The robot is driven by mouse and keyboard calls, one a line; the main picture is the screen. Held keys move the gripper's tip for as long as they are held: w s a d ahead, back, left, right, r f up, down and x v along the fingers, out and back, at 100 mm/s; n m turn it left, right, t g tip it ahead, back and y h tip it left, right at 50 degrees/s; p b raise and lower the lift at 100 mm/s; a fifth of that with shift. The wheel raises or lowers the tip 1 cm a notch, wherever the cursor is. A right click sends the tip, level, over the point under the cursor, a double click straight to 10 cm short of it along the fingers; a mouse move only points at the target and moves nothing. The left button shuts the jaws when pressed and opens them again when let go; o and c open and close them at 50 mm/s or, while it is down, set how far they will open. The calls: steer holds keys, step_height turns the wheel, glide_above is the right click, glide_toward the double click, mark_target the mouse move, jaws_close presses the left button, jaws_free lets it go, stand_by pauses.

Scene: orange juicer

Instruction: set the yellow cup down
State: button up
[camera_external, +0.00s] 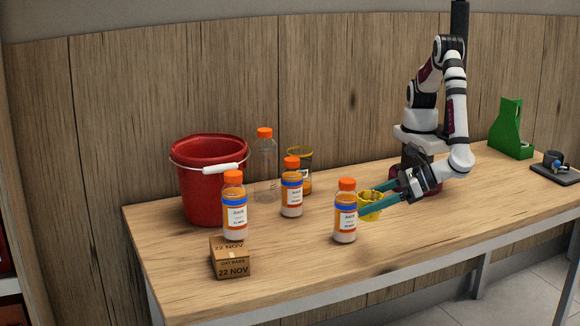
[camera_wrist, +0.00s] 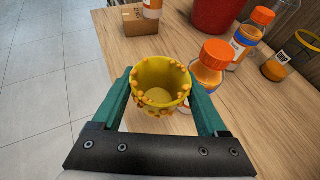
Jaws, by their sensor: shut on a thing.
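The yellow cup (camera_external: 369,207) is between the teal fingers of my gripper (camera_external: 373,203), just right of the nearest juice bottle. In the wrist view the cup (camera_wrist: 160,82) has its open mouth toward the camera, with orange bits on its rim and wall. The fingers of my gripper (camera_wrist: 161,92) lie along both sides of it, shut on it. The cup is low over the wooden table (camera_external: 420,233); I cannot tell whether its base touches the wood.
A juice bottle (camera_external: 345,215) stands close left of the cup. Two more bottles (camera_external: 292,190) (camera_external: 234,208), a clear bottle (camera_external: 265,165), a glass (camera_external: 300,160), a red bucket (camera_external: 205,185) and a cardboard box (camera_external: 231,260) stand farther left. A green stand (camera_external: 510,132) is at right. Table right of the cup is clear.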

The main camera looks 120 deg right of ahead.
steer(key=w+d+m+g+h, duration=0.15)
steer(key=w+d, duration=0.45)
steer(key=w, duration=0.6)
steer(key=shift+t, duration=0.25)
steer(key=f, duration=0.6)
steer(key=w+f, duration=0.1)
steer(key=f, duration=0.2)
steer(key=shift+d+f, duration=0.25)
steer(key=shift+d, duration=0.05)
steer(key=o, duration=1.3)
steer(key=shift+f, duration=0.1)
steer(key=shift+c, duration=0.2)
